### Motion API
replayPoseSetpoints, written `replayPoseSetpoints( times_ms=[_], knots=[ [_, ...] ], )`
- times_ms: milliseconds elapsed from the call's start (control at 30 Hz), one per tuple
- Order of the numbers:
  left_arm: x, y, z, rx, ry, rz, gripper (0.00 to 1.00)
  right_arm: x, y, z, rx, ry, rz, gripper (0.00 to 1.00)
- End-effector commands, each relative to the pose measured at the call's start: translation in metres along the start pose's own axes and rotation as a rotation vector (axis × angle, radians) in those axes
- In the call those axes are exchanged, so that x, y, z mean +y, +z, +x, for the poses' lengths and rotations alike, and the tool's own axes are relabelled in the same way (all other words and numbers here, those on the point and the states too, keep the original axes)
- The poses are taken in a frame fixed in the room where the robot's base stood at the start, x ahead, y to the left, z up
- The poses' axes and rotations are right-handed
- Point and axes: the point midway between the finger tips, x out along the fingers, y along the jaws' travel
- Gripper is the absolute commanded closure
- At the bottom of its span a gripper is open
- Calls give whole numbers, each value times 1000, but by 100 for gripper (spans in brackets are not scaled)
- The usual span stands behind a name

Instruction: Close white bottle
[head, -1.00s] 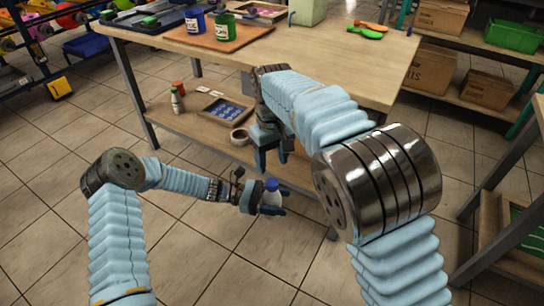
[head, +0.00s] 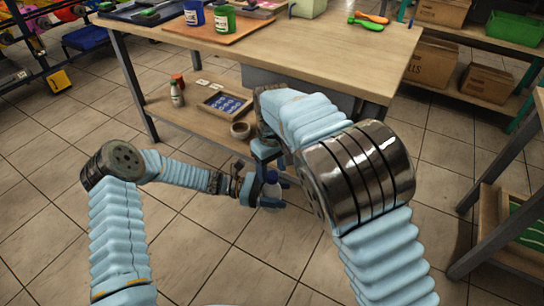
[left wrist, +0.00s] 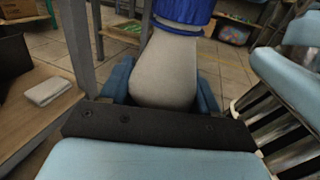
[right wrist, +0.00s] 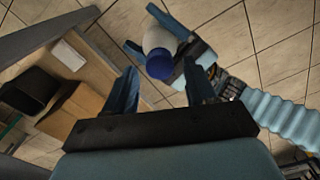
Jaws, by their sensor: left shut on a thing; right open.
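The white bottle (head: 270,191) has a blue cap (right wrist: 160,65) on its top end. My left gripper (head: 264,196) is shut around the bottle's white body. The left wrist view shows the body (left wrist: 165,72) between the blue fingers, with part of the cap (left wrist: 185,14) above. My right gripper (head: 270,158) is open, just above the cap. In the right wrist view the cap lies between and a little beyond the open fingertips (right wrist: 160,82), with the white body (right wrist: 158,38) behind it. Contact between the right fingers and the cap is not visible. Whether the cap is tight cannot be told.
A wooden worktable (head: 310,50) stands just behind the grippers. Its lower shelf (head: 190,125) holds a tray (head: 226,103), a tape roll (head: 240,130) and a small bottle (head: 177,93). A shelf rack stands at the right. The tiled floor in front is clear.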

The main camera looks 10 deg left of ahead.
Motion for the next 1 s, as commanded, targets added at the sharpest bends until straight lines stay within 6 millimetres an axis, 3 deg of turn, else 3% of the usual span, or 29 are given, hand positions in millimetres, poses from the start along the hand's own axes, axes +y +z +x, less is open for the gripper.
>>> replayPoseSetpoints(
  times_ms=[200, 467, 833, 1000],
  knots=[
    [0, 0, 0, -1, 0, 0, 100, 0, 0, 14, 0, 0, 1, 45],
    [0, 0, 0, -1, 0, 0, 100, 0, 0, 15, 1, 1, 1, 45],
    [0, 0, 0, -1, 0, 0, 100, 0, 0, 14, 1, 1, 1, 100],
    [0, 0, 0, -1, 0, 0, 100, 0, 0, 14, 1, 1, 74, 100]
  ],
)
